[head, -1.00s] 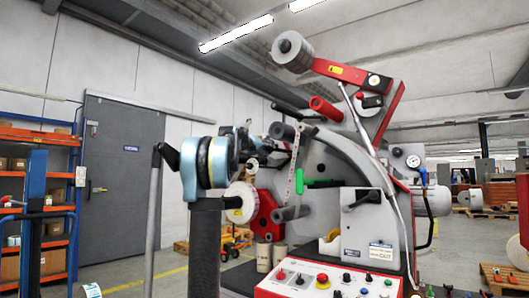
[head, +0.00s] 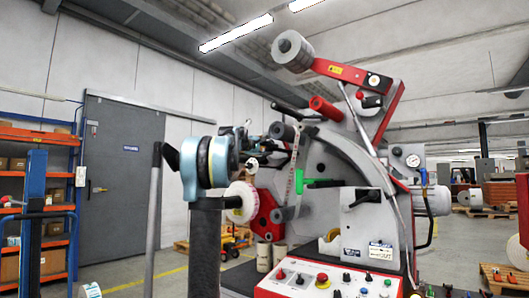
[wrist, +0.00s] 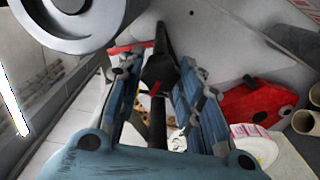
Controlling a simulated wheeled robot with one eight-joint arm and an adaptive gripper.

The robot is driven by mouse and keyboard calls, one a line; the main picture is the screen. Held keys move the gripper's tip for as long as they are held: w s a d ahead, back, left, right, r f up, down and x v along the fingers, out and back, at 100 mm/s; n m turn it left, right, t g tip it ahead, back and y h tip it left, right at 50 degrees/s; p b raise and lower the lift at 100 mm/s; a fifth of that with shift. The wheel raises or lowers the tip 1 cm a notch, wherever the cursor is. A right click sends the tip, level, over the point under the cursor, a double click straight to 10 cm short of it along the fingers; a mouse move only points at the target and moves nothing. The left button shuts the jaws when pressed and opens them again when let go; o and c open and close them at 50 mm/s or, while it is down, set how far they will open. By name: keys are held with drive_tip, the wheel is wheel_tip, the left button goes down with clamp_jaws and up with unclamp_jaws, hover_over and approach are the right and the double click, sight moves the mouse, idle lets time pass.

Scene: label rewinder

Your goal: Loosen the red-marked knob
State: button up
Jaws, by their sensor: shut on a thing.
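The black knob (wrist: 160,68) with a small red mark (wrist: 154,90) shows in the middle of the wrist view, on a dark shaft in front of the pale machine face. My gripper (wrist: 156,62) has its two blue-grey fingers on either side of this knob and is shut on it. Exact finger contact is hard to see. In the head view my gripper (head: 258,142) is at the left side of the label rewinder (head: 325,160). My own blue wrist partly blocks that view, and the knob cannot be made out there.
A large grey roller (wrist: 75,15) is close to my left finger in the wrist view. A white reel (head: 241,203) and a red plate (head: 267,216) sit below my gripper. The control panel (head: 325,282) is at the front. A green handle (head: 318,183) is to the right.

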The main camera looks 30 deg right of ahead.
drive_tip(key=shift+w+f+n, duration=0.1)
drive_tip(key=shift+n, duration=0.4)
drive_tip(key=o, duration=1.1)
drive_tip(key=shift+w+a+f, duration=0.1)
drive_tip(key=shift+w, duration=0.05)
drive_tip(key=shift+c, duration=0.2)
drive_tip(key=v, duration=1.2)
drive_tip(key=shift+f, duration=0.1)
